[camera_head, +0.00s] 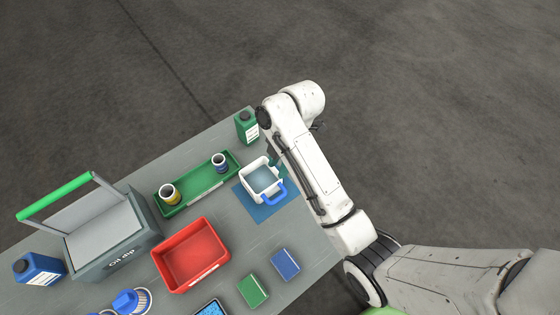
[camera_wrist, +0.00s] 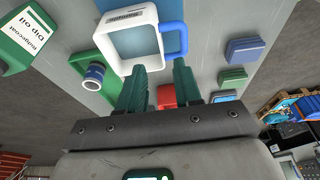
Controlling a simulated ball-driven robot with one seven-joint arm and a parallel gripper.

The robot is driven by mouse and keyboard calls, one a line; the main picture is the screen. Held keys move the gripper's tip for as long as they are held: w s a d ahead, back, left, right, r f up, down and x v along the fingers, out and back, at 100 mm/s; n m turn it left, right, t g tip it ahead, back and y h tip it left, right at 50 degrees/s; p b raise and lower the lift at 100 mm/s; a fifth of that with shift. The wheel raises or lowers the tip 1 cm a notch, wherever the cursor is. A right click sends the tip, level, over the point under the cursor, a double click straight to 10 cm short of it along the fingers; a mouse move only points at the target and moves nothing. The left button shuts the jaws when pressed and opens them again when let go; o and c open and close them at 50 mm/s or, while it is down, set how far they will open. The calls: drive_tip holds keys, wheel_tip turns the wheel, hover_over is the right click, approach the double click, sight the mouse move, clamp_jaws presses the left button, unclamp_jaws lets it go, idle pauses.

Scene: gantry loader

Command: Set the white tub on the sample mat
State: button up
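The white tub (camera_head: 250,181) is a square, open container with a blue handle on one side and pale blue inside. It appears to stand upright on the blue sample mat (camera_head: 261,212), which shows around it on several sides. In the wrist view the tub (camera_wrist: 101,38) is just beyond my fingertips, with a label on its far wall. My gripper (camera_wrist: 160,68) has two dark green fingers, spread apart with nothing seen between them. The left finger overlaps the tub's near edge in the picture; I cannot tell whether it touches. In the head view my arm hides most of the gripper.
A green tray (camera_head: 190,203) with two small jars lies left of the mat. A green bottle (camera_head: 247,127) stands behind the tub. A red bin (camera_head: 190,290), a green block (camera_head: 253,290), a blue block (camera_head: 285,263) and a grey dip box (camera_head: 100,270) occupy the nearer bench.

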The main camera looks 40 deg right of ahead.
drive_tip(key=shift+d+r, duration=0.15)
drive_tip(key=shift+r, duration=0.25)
drive_tip(key=s+d+m+h, duration=0.1)
drive_tip(key=s+d+m, duration=0.1)
drive_tip(key=s+m, duration=0.7)
drive_tip(key=s+d+f+m+t+h, duration=0.1)
drive_tip(key=s+d+m+h, duration=0.1)
drive_tip(key=s+m, duration=0.7)
drive_tip(key=s, duration=0.4)
drive_tip(key=shift+f+m+h, duration=0.3)
drive_tip(key=shift+m, duration=0.1)
wheel_tip(320, 180, down, 3)
drive_tip(key=b, duration=0.2)
drive_tip(key=shift+a+r+b, duration=0.15)
drive_tip(key=shift+r+b, duration=0.05)
drive_tip(key=shift+b, duration=0.1)
